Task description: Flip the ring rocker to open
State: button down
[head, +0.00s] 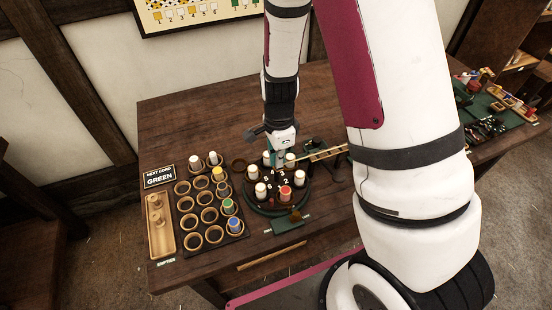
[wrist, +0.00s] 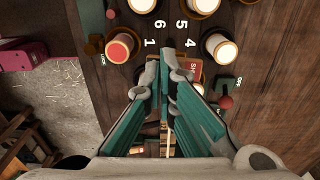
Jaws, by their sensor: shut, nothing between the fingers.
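In the wrist view a small red plate lettered "SH" (wrist: 192,66), partly hidden by a fingertip, lies at the hub of the numbered round plate; it looks like the ring rocker's shut side. The rest of the rocker is hidden behind my fingers. My gripper (wrist: 164,75) is shut and empty, pointing down with its tips at the left edge of the red plate; I cannot tell whether they touch it. In the head view my gripper (head: 281,157) is over the back of the round plate (head: 276,190), between white-topped bobbins, and the rocker cannot be made out.
A red-topped bobbin (wrist: 120,47) and white-topped bobbins (wrist: 221,47) stand close around the fingers. A red knob (wrist: 226,102) sits by a green "OFF" label. Left on the table are a bobbin rack (head: 208,208), a wooden tray (head: 160,238) and a "NEXT CORD GREEN" sign (head: 159,177).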

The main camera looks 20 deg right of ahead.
notch_tip(320, 180, up, 8)
jog(key=p, duration=0.3)
jog(key=shift+p, duration=0.35)
dwell(0.6)
